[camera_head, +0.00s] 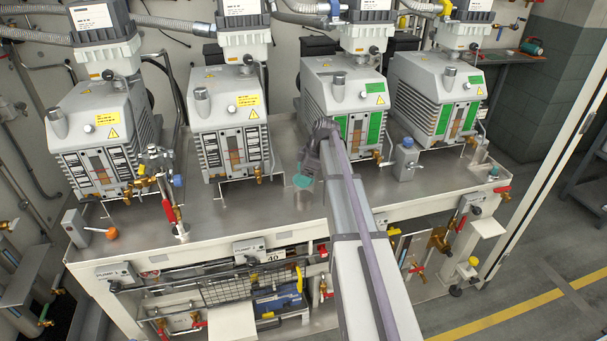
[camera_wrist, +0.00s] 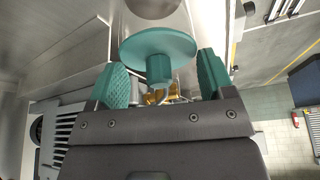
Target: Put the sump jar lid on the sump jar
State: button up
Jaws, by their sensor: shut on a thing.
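The sump jar lid, a teal disc (camera_wrist: 158,47) with a teal knob, sits between the fingertips of my gripper (camera_wrist: 160,80) in the wrist view. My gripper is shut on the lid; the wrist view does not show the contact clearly. In the head view, the lid (camera_head: 302,181) shows as a small teal patch beside the end of my arm, above the bench between the middle pumps. I cannot make out the sump jar for sure. A round grey metal shape (camera_wrist: 155,6) shows beyond the disc, cut by the top edge.
Several grey vacuum pumps (camera_head: 228,110) stand along the back of the metal bench (camera_head: 230,212). Valves with a red handle (camera_head: 168,210) rise at its left front. My arm hides part of the bench.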

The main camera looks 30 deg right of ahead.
jog(key=o, duration=0.9)
jog(key=p+v, duration=1)
jog(key=shift+d+r, duration=0.15)
jog(key=shift+r, duration=0.2)
